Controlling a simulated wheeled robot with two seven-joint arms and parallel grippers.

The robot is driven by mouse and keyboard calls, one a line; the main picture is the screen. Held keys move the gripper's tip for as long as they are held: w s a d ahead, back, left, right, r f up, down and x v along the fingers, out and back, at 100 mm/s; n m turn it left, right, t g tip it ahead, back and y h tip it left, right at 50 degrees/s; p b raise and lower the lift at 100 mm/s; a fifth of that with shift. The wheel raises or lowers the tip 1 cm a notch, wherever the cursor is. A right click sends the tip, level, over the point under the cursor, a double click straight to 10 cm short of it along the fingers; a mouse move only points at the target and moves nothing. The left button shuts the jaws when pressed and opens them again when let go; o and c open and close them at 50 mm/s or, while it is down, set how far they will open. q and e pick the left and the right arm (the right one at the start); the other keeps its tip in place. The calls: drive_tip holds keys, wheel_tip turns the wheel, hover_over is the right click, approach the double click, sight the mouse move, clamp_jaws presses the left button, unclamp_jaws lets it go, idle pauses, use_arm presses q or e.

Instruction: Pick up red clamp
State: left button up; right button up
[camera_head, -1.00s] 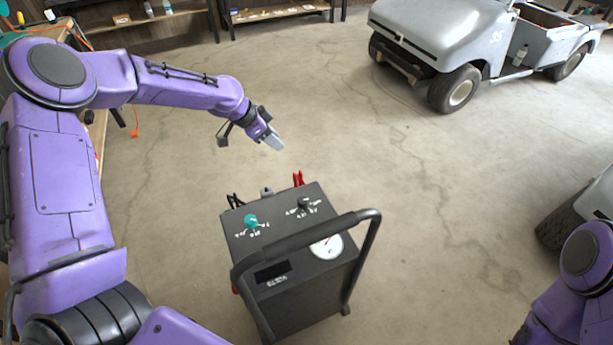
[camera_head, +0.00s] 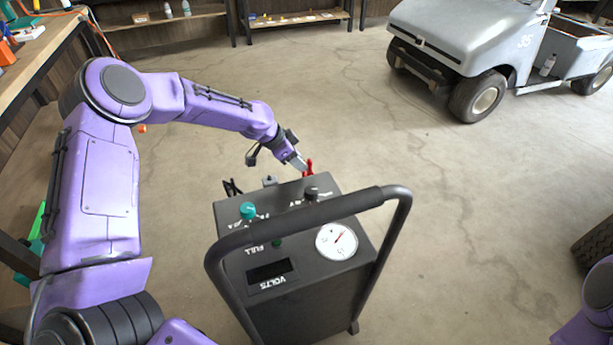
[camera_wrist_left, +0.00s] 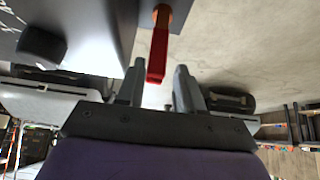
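The red clamp (camera_head: 309,167) stands at the far edge of the dark charger box (camera_head: 350,262), just right of my left gripper (camera_head: 300,164) in the head view. In the left wrist view the red clamp (camera_wrist_left: 159,48) hangs from the box's edge, and its handle end reaches between the fingertips of my left gripper (camera_wrist_left: 158,84). The fingers are apart on both sides of the handle, with a gap showing. My right gripper is out of view; only part of my right arm shows at the lower right.
A black clamp (camera_head: 232,187) is at the box's far left corner. The box's handle bar (camera_head: 300,222) arches over its near side. A grey cart (camera_head: 470,50) stands at the upper right, and a workbench (camera_head: 40,50) at the left. The floor between is clear.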

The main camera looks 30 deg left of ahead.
sight(311, 169)
use_arm(q)
drive_tip(key=x, duration=0.5)
drive_tip(key=shift+w+d+f, duration=0.1)
drive_tip(key=shift+w+d, duration=0.15)
drive_tip(key=shift+d, duration=0.25)
clamp_jaws()
wheel_tip(311, 169, up, 18)
drive_tip(key=shift+p, duration=0.45)
drive_tip(key=shift+p, duration=0.45)
